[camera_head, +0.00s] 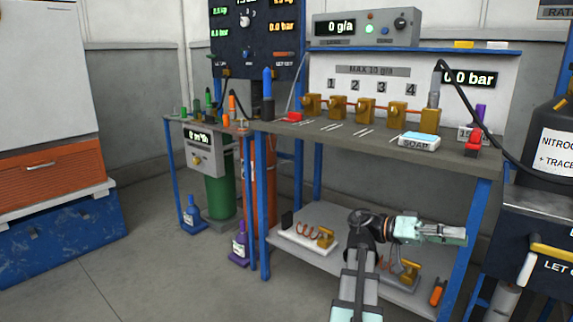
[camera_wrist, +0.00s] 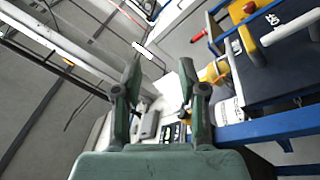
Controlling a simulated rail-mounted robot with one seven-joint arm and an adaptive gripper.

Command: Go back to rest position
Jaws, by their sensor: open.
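My gripper (camera_head: 463,236) is in front of the workbench (camera_head: 375,150), below its top and near the right-hand blue leg. It points to the right in the head view. In the wrist view my gripper (camera_wrist: 160,85) shows two dark green fingers spread apart, with nothing between them. It touches nothing that I can see. My arm is folded in front of the bench's lower shelf (camera_head: 345,262) and hides part of it.
At right stand a nitrogen tank (camera_head: 555,145) and a dark cabinet (camera_head: 540,225). An orange-and-white cabinet (camera_head: 45,170) is at left. The floor (camera_head: 150,265) there is clear.

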